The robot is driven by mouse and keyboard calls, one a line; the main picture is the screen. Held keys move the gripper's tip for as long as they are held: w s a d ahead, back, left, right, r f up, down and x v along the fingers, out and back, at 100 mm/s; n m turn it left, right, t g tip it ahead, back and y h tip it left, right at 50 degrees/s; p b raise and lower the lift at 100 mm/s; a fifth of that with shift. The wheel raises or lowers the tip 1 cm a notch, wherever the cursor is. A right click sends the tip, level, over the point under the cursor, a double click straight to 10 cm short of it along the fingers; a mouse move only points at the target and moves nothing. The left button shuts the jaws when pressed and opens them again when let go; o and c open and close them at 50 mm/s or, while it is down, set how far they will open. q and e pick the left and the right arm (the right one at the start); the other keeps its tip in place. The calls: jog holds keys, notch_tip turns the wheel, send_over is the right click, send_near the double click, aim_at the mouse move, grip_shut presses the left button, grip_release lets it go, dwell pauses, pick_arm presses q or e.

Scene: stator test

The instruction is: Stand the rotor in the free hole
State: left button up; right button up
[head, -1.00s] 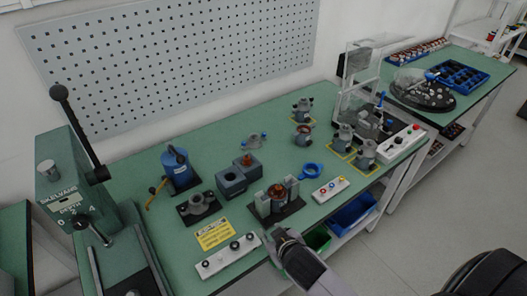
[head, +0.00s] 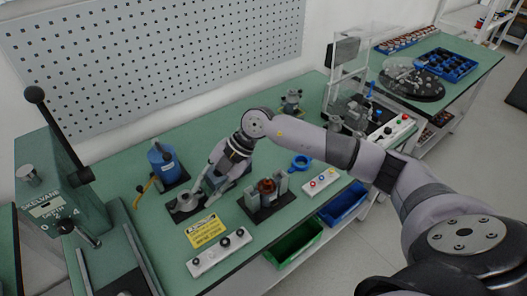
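My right arm reaches in from the right, and its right gripper (head: 203,190) points down and left, low over the bench. Its fingertips are by the grey round part on the black plate (head: 185,202). I cannot tell whether they touch it, or whether the fingers are open or hold anything. The grey block with the holes (head: 236,181) is mostly hidden behind the gripper, so its free hole and any rotor there are not visible. A copper-coloured wound part (head: 266,186) stands between grey uprights on a black base. My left gripper is not in view.
A blue motor-like unit (head: 163,162) stands behind the plate. A yellow label (head: 205,231) and a button strip (head: 219,253) lie in front. A blue ring (head: 300,162) and a second button strip (head: 321,181) are right. The press (head: 60,205) stands at left. Green bench shows between them.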

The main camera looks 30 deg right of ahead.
jog(key=w+d+m+h, duration=0.2)
jog(key=d+h, duration=0.3)
jog(key=d, duration=0.7)
jog(key=m+g+h, duration=0.1)
jog(key=h, duration=0.2)
send_near(268, 179)
jog(key=shift+w+r, duration=0.1)
jog(key=shift+w, duration=0.2)
jog(key=shift+d+f+m, duration=0.15)
jog(key=shift+f+m, duration=0.1)
jog(key=shift+m, duration=0.05)
notch_tip(268, 179, down, 5)
jog(key=b, duration=0.4)
jog(key=shift+f, duration=0.2)
jog(key=shift+f, duration=0.1)
jog(key=shift+f+b, duration=1.6)
jog(key=shift+f, duration=0.7)
jog(key=shift+c, duration=0.3)
jog(key=c, duration=0.6)
